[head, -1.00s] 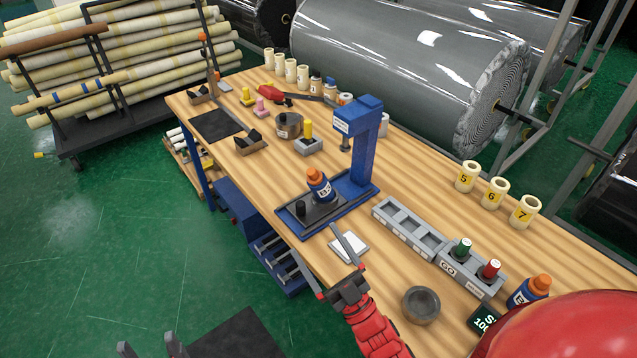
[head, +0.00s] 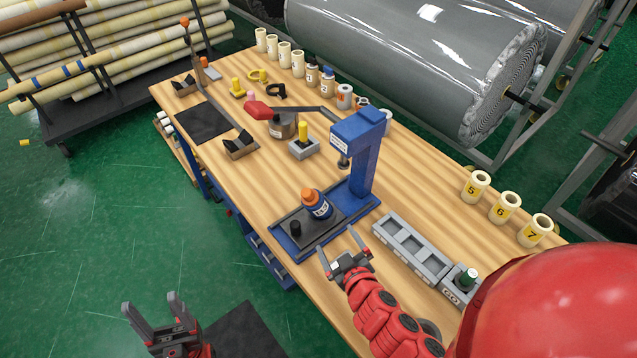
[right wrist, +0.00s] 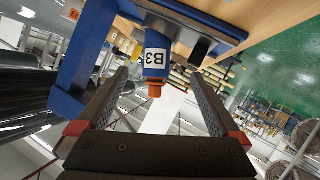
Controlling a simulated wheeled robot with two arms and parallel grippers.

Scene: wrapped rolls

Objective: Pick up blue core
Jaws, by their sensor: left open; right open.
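The blue core (head: 318,207), with an orange top and a white B3 label, stands tilted in view on the dark plate of the blue press (head: 364,165). My right gripper (head: 337,242) is open and empty just in front of the press base, close to the core but apart from it. In the right wrist view the core (right wrist: 156,52) shows between the two open fingers (right wrist: 157,78), its orange end towards me. My left gripper (head: 150,303) is open and empty over the floor, left of the table.
A black peg (head: 295,229) stands on the plate beside the core. A grey slotted rack (head: 402,243) lies right of the press. A grey block with a yellow peg (head: 303,147) stands behind it. Numbered cream rolls (head: 504,207) line the back edge.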

